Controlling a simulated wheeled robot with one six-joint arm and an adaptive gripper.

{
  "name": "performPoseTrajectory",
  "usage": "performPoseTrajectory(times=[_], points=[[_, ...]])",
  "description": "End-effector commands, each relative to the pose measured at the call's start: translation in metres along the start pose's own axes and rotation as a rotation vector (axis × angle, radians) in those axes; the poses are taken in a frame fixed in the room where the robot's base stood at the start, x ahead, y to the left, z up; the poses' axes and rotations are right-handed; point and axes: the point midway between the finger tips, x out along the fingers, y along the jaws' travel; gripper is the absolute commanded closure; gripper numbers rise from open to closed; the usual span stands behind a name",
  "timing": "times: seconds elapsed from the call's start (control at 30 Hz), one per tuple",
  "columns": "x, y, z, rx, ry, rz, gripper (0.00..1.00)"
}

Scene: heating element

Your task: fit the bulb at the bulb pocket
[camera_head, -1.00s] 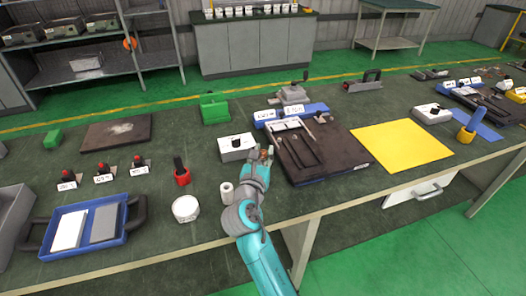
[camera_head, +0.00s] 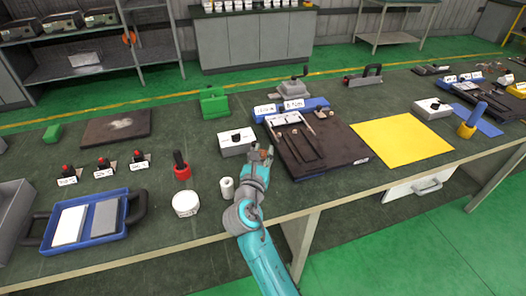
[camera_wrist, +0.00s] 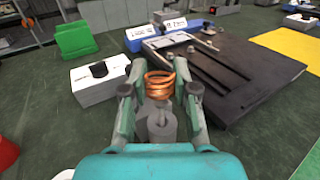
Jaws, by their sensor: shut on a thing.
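My gripper (camera_wrist: 159,104) is shut on a grey cylindrical part (camera_wrist: 163,124) with a copper coil (camera_wrist: 159,84) at its far end, apparently the bulb. In the head view my gripper (camera_head: 262,158) is above the bench, just left of a dark board (camera_head: 342,148). The board carries long thin rods and a pale bracket (camera_head: 283,119). A white box (camera_head: 230,144) with a black round top lies beyond and left of the gripper; it also shows in the wrist view (camera_wrist: 92,88). I cannot tell which part is the bulb pocket. The held part is clear of the board.
A blue block (camera_head: 318,104) with white labels stands behind the board. A white roll (camera_head: 227,188), a white tub (camera_head: 186,203) and a red holder (camera_head: 181,171) stand left of my arm. A yellow sheet (camera_head: 402,144) lies to the right.

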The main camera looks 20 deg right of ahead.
Motion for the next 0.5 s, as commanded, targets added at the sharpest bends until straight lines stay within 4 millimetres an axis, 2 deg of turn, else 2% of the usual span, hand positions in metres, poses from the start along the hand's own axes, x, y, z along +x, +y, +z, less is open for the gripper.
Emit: performPoseTrajectory(times=[0.5], points=[[0.0000, 0.0001, -0.0110, 0.000, 0.000, 0.001, 0.95]])
